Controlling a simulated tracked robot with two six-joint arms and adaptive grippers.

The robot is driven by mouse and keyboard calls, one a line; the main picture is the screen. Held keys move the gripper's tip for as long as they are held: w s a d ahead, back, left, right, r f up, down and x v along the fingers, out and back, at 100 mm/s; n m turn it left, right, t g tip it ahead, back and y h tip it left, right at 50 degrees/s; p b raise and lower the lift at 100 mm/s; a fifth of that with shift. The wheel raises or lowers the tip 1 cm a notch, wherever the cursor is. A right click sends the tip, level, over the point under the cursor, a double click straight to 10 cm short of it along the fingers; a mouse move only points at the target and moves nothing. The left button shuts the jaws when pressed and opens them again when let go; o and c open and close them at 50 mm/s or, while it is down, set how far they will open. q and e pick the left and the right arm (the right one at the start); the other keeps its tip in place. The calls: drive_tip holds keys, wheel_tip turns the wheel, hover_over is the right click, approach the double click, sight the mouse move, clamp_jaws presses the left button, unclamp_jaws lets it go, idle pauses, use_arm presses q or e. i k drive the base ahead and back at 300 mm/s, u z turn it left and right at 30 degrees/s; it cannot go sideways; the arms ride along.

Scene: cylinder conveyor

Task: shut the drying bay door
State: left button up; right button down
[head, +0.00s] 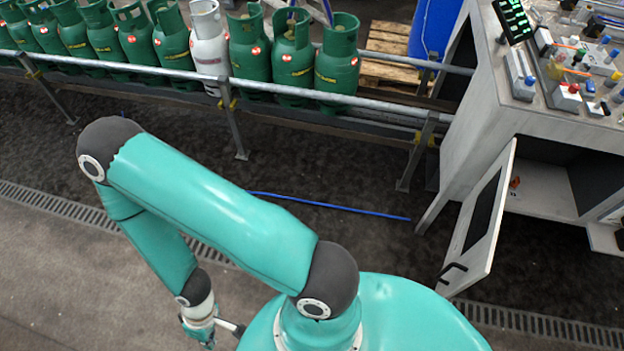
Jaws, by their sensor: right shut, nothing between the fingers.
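The drying bay door (487,214), a pale panel with a dark window, stands swung open from the front of the grey cabinet (478,128) at the right. Its black handle (452,273) is near the lower free edge. The bay behind it is open, with a pale floor (543,190) showing. My left gripper is not in view.
Several green gas cylinders (292,58) and a white one (208,42) stand on the conveyor behind a metal rail (165,71). Controls (568,92) cover the cabinet top. A blue hose (330,205) lies on the clear floor between conveyor and my right arm.

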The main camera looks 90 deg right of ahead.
sight(468, 260)
drive_tip(key=u, duration=0.4)
drive_tip(key=i, duration=0.2)
drive_tip(key=z, duration=3)
drive_tip(key=i, duration=0.3)
drive_tip(key=z, duration=2.05)
drive_tip(key=i, duration=0.2)
drive_tip(key=z, duration=2.65)
drive_tip(key=k, duration=0.5)
drive_tip(key=z, duration=0.15)
